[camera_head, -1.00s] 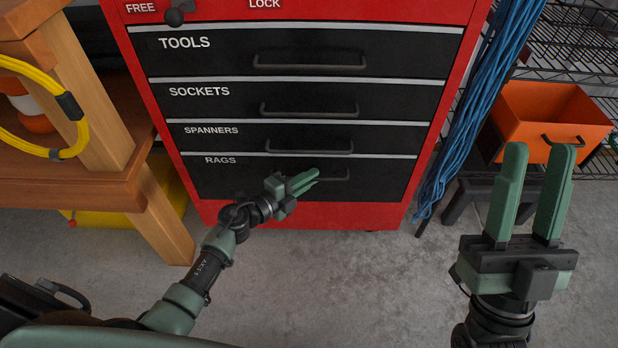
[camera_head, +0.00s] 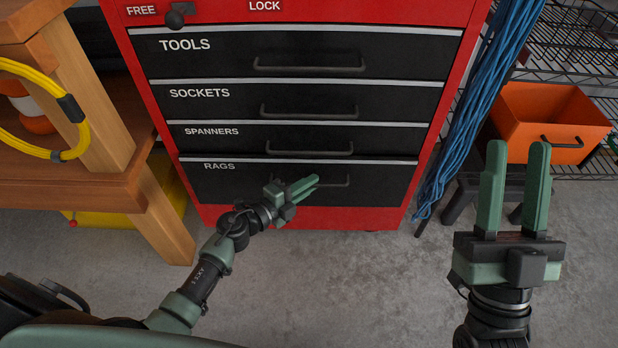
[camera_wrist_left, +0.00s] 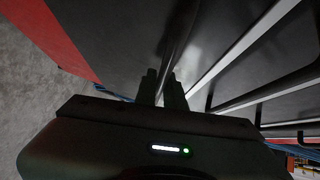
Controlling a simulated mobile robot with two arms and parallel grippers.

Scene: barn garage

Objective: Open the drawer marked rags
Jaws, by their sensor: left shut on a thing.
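The red cabinet (camera_head: 424,170) has black drawers labelled TOOLS, SOCKETS, SPANNERS and RAGS. The RAGS drawer (camera_head: 232,186) is the lowest and stands slightly proud of the front. My left gripper (camera_head: 314,182) is shut on its dark bar handle (camera_head: 338,183), and its fingers cover the handle's left part. In the left wrist view the handle (camera_wrist_left: 182,38) runs up from between the fingertips (camera_wrist_left: 163,76). My right gripper (camera_head: 518,146) is open and empty, over the floor to the right.
A wooden bench (camera_head: 70,195) with a yellow cable loop (camera_head: 84,130) stands at left. Blue rope (camera_head: 462,130) hangs along the cabinet's right side. An orange bin (camera_head: 535,125) and wire shelving (camera_head: 580,45) are at right. The concrete floor (camera_head: 330,285) in front is clear.

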